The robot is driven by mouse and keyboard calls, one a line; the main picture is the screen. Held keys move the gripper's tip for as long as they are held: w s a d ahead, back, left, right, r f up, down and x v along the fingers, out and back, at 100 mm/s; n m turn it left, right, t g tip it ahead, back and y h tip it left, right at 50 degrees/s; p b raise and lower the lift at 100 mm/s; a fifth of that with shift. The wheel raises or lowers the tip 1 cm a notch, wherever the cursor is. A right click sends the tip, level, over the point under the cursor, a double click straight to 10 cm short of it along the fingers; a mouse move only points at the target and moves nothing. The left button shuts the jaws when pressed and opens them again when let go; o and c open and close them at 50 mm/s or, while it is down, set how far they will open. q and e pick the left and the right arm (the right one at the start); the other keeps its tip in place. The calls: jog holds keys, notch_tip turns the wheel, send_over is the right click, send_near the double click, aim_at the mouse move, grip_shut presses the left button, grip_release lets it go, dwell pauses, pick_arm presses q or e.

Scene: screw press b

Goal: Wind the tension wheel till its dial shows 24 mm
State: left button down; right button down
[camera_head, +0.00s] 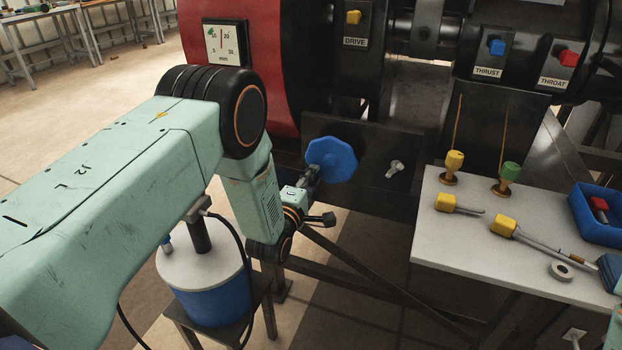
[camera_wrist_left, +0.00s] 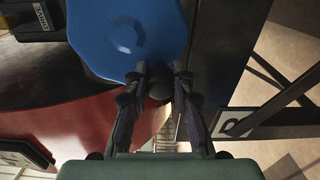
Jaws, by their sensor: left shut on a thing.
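The tension wheel (camera_head: 331,159) is a blue, many-sided disc on the dark front of the press. It also fills the upper middle of the left wrist view (camera_wrist_left: 120,30). My left gripper (camera_head: 310,177) is at the wheel's lower left rim. In the left wrist view its fingers (camera_wrist_left: 160,80) are closed around a small dark knob at the wheel's edge. The white mm dial (camera_head: 223,44) is on the red guard; its thin pointer stands about upright between 10 and 20, too small to read exactly.
A white table (camera_head: 440,238) at right holds yellow and green-handled tools, a ring (camera_head: 561,271) and a blue bin (camera_head: 590,222). A blue and white drum (camera_head: 207,290) stands on a stool below my left arm. A silver knob (camera_head: 395,169) is right of the wheel.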

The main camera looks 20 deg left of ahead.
pick_arm(q)
jog(key=shift+f, duration=0.15)
jog(key=c, duration=1.1)
grip_release()
jog(key=shift+s, duration=0.1)
jog(key=s, duration=1.2)
jog(key=shift+a, duration=0.2)
jog(key=shift+w, duration=0.1)
